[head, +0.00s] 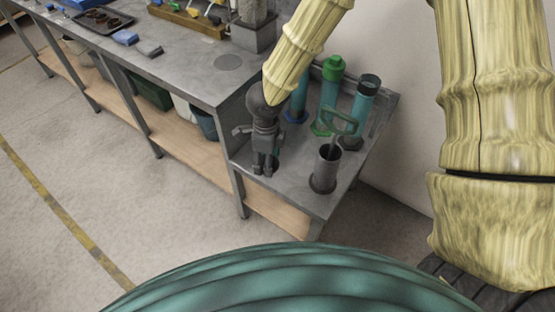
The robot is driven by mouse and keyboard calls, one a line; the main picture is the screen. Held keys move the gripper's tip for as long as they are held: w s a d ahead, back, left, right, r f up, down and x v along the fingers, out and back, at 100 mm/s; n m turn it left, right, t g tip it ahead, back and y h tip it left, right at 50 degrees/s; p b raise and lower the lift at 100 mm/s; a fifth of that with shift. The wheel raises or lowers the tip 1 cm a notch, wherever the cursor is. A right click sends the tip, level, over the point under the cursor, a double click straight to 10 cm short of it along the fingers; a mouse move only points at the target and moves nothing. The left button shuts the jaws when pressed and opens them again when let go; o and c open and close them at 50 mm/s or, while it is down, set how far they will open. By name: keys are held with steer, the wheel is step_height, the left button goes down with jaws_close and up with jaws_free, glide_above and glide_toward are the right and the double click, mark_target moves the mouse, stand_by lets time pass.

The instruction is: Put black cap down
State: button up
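My gripper (264,172) is grey and points down over the front left part of the small side table (290,192). Its fingertips are close to the tabletop, and I cannot tell if they touch it. The fingers look near each other; whether they hold anything is too small to see. A bit of dark teal shows just right of the fingers. No separate black cap can be made out at the gripper. A teal cylinder (361,104) at the back right has a dark top (370,82), which may be a black cap.
A teal cylinder with a green cap (332,68) and a blue-based cylinder (299,101) stand behind my gripper. A long workbench (190,62) adjoins at left. A wall is behind.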

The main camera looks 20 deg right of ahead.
steer(key=m+b, duration=0.1)
steer(key=m, duration=0.1)
steer(key=f+m, duration=0.1)
steer(key=m, duration=0.1)
steer(key=s+f+m+b, duration=0.1)
steer(key=m, duration=0.1)
steer(key=shift+a+f+b, duration=0.15)
steer(key=shift+a+b, duration=0.2)
steer(key=m, duration=0.1)
steer(key=f+m+b, duration=0.1)
steer(key=m, duration=0.1)
steer(key=m+b, duration=0.1)
steer(key=shift+s+a+f+m, duration=0.2)
steer(key=shift+s+a+m, duration=0.05)
steer(key=shift+m, duration=0.15)
steer(key=w+d+f+m, duration=0.1)
steer(key=w+d+m, duration=0.1)
steer(key=w+m, duration=0.1)
steer(key=w+d+f+m+b, duration=0.1)
steer(key=w+d+f+m, duration=0.1)
steer(key=w+d+m, duration=0.1)
steer(key=w+d+f+m+b, duration=0.1)
steer(key=w+d+m, duration=0.1)
steer(key=w+m, duration=0.3)
steer(key=shift+w+d+f, duration=0.2)
steer(key=shift+w, duration=0.4)
steer(key=shift+f, duration=1.75)
steer(key=shift+f, duration=0.15)
steer(key=o, duration=1)
